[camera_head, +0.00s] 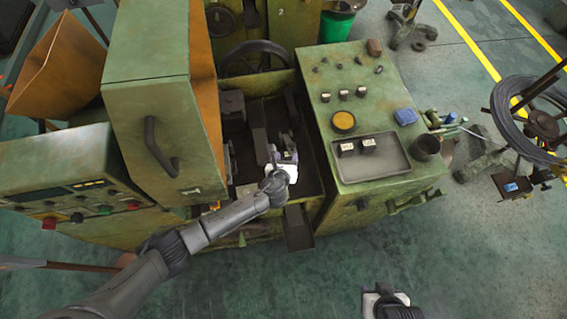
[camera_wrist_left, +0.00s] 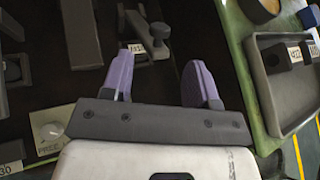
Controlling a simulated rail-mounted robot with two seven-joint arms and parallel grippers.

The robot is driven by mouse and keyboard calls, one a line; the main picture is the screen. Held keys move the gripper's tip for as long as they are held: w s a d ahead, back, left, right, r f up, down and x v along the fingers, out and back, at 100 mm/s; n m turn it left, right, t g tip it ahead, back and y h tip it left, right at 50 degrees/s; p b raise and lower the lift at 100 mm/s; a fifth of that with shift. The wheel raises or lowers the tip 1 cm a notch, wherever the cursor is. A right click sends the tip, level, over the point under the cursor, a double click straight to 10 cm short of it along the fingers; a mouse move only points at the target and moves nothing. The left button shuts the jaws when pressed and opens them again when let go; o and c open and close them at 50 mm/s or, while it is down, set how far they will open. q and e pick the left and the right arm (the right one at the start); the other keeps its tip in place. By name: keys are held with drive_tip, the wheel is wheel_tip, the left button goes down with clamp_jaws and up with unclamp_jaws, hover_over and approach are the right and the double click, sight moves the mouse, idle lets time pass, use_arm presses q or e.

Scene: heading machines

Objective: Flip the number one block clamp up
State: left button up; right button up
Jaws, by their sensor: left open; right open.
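My left gripper (camera_head: 284,148) reaches into the open bay of the green machine (camera_head: 155,110). In the left wrist view its two purple fingers (camera_wrist_left: 160,82) are spread apart with nothing between them. A dark clamp-like part (camera_wrist_left: 150,28) with a small pale label lies just beyond the fingers, nearer the left finger and apart from it. The label is too small to read, so I cannot tell whether this is the number one block clamp. My right gripper (camera_head: 387,300) shows from above at the bottom edge, away from the machine, its fingers mostly hidden.
A tray (camera_head: 395,170) with two small labelled blocks sits on the green top right of the bay. The raised green cover (camera_head: 150,90) and bay walls border the left arm.

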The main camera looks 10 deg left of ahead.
use_arm(q)
drive_tip(key=shift+v, duration=2.05)
use_arm(e)
drive_tip(key=shift+a+r, duration=0.15)
drive_tip(key=shift+r, duration=0.15)
use_arm(q)
drive_tip(key=shift+c, duration=0.5)
